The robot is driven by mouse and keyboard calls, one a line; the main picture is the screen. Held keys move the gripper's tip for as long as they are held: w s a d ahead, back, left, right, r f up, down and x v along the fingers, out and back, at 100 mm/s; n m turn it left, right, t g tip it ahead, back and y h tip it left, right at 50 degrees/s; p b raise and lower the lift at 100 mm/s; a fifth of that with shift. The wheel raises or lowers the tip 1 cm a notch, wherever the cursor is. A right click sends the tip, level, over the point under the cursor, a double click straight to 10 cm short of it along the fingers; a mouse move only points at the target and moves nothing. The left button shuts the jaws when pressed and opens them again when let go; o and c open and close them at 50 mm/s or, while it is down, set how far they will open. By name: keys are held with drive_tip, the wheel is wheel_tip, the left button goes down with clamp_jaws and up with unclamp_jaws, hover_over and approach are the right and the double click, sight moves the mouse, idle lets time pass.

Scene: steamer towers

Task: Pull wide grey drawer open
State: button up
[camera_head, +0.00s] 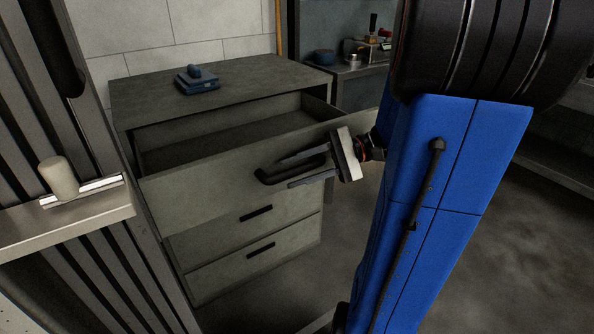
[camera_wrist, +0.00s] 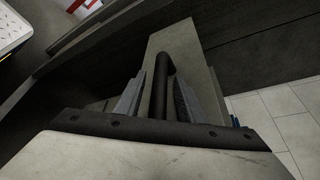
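The wide grey drawer (camera_head: 230,180) is the top drawer of a grey cabinet. It stands pulled well out, and its inside (camera_head: 225,132) looks empty. Its black bar handle (camera_head: 285,169) is on the drawer front, and also shows in the wrist view (camera_wrist: 162,85). My gripper (camera_head: 300,170) is at the handle, one finger above it and one below. In the wrist view my gripper (camera_wrist: 160,92) has its fingers on both sides of the bar, with a narrow strip of drawer front showing between a finger and the bar. The fingers look open around it.
Two lower drawers (camera_head: 262,250) are shut. A blue object (camera_head: 197,78) lies on the cabinet top (camera_head: 240,82). A slatted dark unit with a ledge (camera_head: 70,215) stands close at left, with a pale cylinder (camera_head: 60,177) on it. Floor (camera_head: 500,220) at right is clear.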

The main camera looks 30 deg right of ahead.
drive_tip(key=v, duration=1.2)
idle(0.6)
